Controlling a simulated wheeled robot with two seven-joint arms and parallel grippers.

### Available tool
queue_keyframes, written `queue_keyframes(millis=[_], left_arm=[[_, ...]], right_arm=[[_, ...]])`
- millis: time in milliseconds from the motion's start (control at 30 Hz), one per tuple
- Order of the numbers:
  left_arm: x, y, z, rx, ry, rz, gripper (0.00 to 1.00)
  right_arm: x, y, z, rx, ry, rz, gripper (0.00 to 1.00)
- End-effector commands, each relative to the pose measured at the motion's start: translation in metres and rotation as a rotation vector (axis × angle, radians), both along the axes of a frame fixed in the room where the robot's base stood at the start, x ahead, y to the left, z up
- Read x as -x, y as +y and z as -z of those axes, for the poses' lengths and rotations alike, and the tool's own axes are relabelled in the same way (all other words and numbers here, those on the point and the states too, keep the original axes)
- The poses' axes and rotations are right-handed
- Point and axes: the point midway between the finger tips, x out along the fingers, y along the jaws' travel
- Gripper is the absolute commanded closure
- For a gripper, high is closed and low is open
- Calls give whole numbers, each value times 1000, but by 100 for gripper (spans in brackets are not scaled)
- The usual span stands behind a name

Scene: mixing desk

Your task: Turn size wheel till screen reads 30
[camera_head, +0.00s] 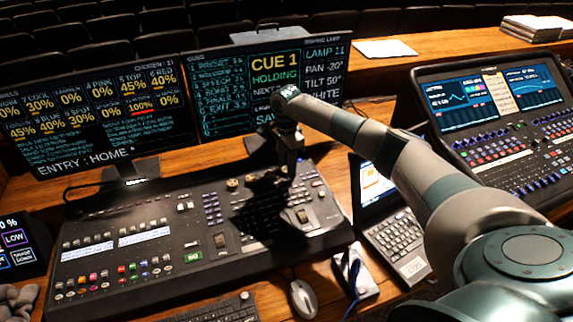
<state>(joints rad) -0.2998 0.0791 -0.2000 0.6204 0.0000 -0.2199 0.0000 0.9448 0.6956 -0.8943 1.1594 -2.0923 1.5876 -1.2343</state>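My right gripper (291,172) points down over the right part of the black lighting desk (130,205). Its dark fingers are small and in shadow, so I cannot tell whether they are open or touch anything. A pale round control (302,215) lies just below and right of it. I cannot read labels, so I cannot tell which is the size wheel. The right monitor (220,105) shows LAMP 11, PAN -20, TILT 50 and WHITE; my arm covers its lower right, and no size reading is legible. My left gripper is not in view.
A left monitor (90,115) stands behind the desk. A laptop-like keypad unit (395,235) and a mouse (303,298) lie nearby. A second mixing console (500,125) stands at the right. A small screen (17,240) is at the left edge.

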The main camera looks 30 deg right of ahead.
Motion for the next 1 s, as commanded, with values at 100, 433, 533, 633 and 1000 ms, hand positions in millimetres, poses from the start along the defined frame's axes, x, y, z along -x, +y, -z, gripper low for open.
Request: queue_keyframes(millis=[100, 433, 533, 633, 1000], left_arm=[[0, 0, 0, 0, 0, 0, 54], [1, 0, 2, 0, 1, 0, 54], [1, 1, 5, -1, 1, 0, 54], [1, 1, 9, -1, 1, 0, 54], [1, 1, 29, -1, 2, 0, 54]], right_arm=[[0, 0, 0, 0, 0, 0, 93], [0, 0, 0, 0, 0, 19, 96], [0, 0, 1, 0, 0, 46, 96], [0, 0, 1, 1, -1, 87, 96], [-1, -1, 2, 0, -1, 346, 96]])
